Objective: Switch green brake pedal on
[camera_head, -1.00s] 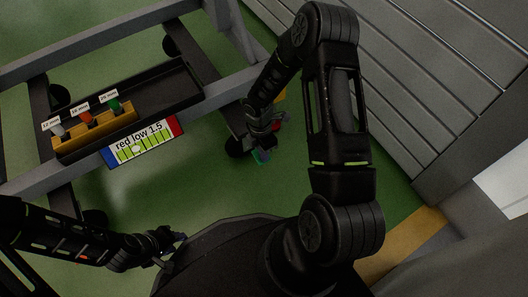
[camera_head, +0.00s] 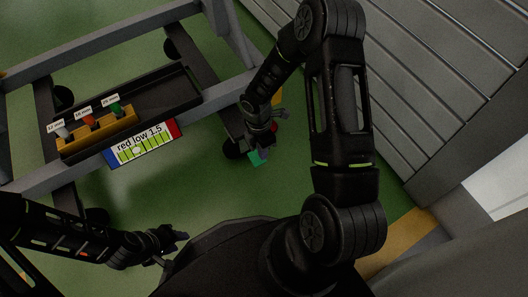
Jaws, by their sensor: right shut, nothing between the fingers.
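The green brake pedal (camera_head: 257,157) shows as a small green patch low by the cart's caster, at the middle of the head view. My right gripper (camera_head: 270,140) is just above it in the picture and hides part of it. That gripper is shut with nothing in it. I cannot tell whether it touches the pedal. A bit of red (camera_head: 275,128) shows beside the gripper, partly hidden. My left gripper (camera_head: 176,247) is at the lower left, away from the cart, with its fingers apart and empty.
The grey cart frame (camera_head: 215,100) carries a black tray (camera_head: 160,92) and a yellow rack (camera_head: 100,135) with several coloured-handled tools. A grey slatted panel (camera_head: 420,80) stands at the right. Green floor lies between.

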